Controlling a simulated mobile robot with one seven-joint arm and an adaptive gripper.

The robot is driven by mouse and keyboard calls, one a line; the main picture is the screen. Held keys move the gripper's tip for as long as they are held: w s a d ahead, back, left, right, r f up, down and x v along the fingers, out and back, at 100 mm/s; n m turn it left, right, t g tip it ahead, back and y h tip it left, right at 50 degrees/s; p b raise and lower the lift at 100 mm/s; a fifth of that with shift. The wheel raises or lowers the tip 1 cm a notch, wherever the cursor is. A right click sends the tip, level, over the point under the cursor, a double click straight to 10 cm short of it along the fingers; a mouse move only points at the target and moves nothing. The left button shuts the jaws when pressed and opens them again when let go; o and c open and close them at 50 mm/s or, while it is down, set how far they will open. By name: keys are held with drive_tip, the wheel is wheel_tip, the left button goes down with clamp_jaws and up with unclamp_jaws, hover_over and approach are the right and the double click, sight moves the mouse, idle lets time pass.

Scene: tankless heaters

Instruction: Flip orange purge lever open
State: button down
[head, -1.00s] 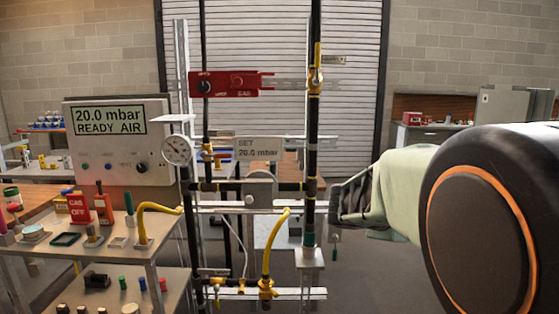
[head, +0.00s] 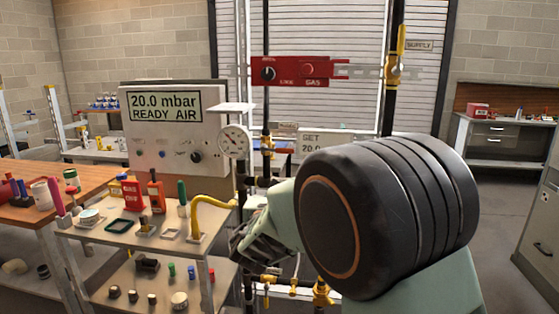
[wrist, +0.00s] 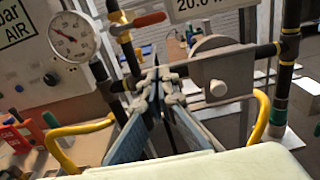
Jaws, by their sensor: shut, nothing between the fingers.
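An orange-red lever (wrist: 148,20) shows in the wrist view on a yellow valve fitting (wrist: 120,26), just right of the round gauge. It points right and slightly up. I cannot tell for sure whether it is the purge lever. My gripper (wrist: 157,74) is shut and empty, its tips below the lever and apart from it in the picture. In the head view my gripper (head: 252,243) is low beside the dark pipe, and my arm hides much of the pipework. Yellow fittings (head: 322,291) show low on the rig.
The pressure gauge (head: 234,141) and a control box (head: 165,127) reading "20.0 mbar READY AIR" stand left. Yellow hoses (wrist: 73,131) flank my gripper. A round-fronted grey housing (wrist: 217,75) is close to its right. A crowded shelf cart (head: 100,233) stands left; floor is clear at right.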

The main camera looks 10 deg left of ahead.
sight(277, 150)
idle(0.3)
drive_tip(key=w+r, duration=0.1)
drive_tip(key=w, duration=0.2)
drive_tip(key=w+r+p, duration=0.1)
drive_tip(key=w, duration=0.3)
drive_tip(key=w+r+p, duration=0.1)
drive_tip(key=w, duration=0.3)
drive_tip(key=shift+d+r, duration=0.25)
drive_tip(key=shift+r, duration=0.1)
drive_tip(key=shift+r+p, duration=0.25)
drive_tip(key=shift+p, duration=0.1)
drive_tip(key=shift+n, duration=0.3)
